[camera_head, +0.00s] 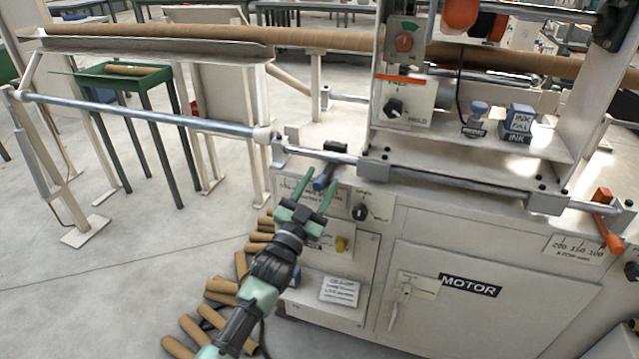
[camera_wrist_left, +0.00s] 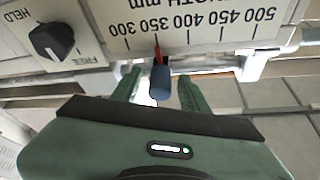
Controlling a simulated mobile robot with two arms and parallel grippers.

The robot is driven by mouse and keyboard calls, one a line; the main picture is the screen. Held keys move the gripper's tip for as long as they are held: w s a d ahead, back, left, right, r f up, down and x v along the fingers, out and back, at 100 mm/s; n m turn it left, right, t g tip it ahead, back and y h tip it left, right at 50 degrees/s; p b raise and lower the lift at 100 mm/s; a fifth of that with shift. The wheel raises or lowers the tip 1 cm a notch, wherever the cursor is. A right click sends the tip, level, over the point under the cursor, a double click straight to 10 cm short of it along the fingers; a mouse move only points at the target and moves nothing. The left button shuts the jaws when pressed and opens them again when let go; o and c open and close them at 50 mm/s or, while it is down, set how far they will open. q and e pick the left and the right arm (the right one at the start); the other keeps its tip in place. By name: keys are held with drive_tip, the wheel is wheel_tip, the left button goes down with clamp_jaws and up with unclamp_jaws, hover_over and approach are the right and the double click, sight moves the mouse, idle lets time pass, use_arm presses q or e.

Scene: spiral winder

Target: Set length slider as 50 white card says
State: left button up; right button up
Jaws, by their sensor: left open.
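The length slider has a blue knob (camera_head: 320,184) on the machine's front, below the rail. In the left wrist view the blue knob (camera_wrist_left: 160,82) and its thin red pointer (camera_wrist_left: 157,49) sit by the upside-down mm scale (camera_wrist_left: 205,28), near the 350 mark. My left gripper (camera_head: 322,176) is open, its green fingers on either side of the knob. In the wrist view the fingers (camera_wrist_left: 158,84) stand apart from the knob, with a gap on each side. A white card (camera_head: 339,291) is on the lower ledge; its small print is unreadable. My right gripper is out of view.
A black HELD/FREE dial (camera_wrist_left: 52,41) is beside the scale; it also shows in the head view (camera_head: 360,212). A yellow knob (camera_head: 342,244) is below. Cardboard tubes (camera_head: 222,290) lie on the floor. The MOTOR cabinet (camera_head: 470,300) is at right.

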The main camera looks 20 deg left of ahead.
use_arm(q)
clamp_jaws()
idle(1.4)
